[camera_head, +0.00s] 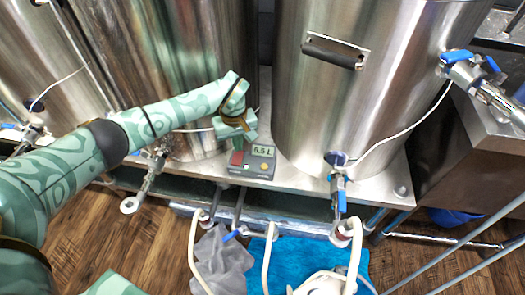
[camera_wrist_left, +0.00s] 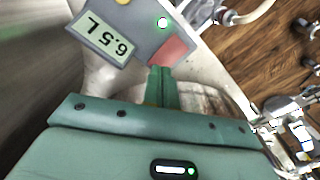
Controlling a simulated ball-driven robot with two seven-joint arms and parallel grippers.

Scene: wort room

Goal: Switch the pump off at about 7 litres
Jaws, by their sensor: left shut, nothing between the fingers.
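A small grey control box (camera_head: 252,162) sits on the steel ledge between two tanks. My left gripper (camera_head: 238,143) is shut and empty. Its fingertips (camera_wrist_left: 160,71) are right at the edge of the red switch; I cannot tell whether they touch it. My right gripper is not in view.
Large steel tanks (camera_head: 350,100) stand close on both sides of the box. Valves with blue handles (camera_head: 339,185) project at the front of the ledge. Pale hoses (camera_head: 270,255) and a blue cloth (camera_head: 310,255) are below. The wooden floor is partly clear at lower left.

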